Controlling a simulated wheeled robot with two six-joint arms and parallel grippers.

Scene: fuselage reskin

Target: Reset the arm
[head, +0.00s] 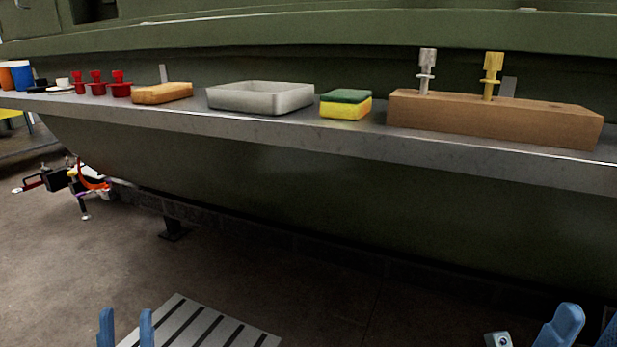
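My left gripper (127,318) shows at the bottom left edge. Its two blue fingers point up and stand apart, with nothing between them. My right gripper (590,322) is at the bottom right corner, partly cut off by the frame. Its blue fingers are also apart, and I see nothing held there. Both grippers are low in the picture, well below the shelf and touching none of its objects. The arms behind them are mostly out of view.
A grey shelf (330,138) runs along the green fuselage (250,190). Floor below is mostly clear.

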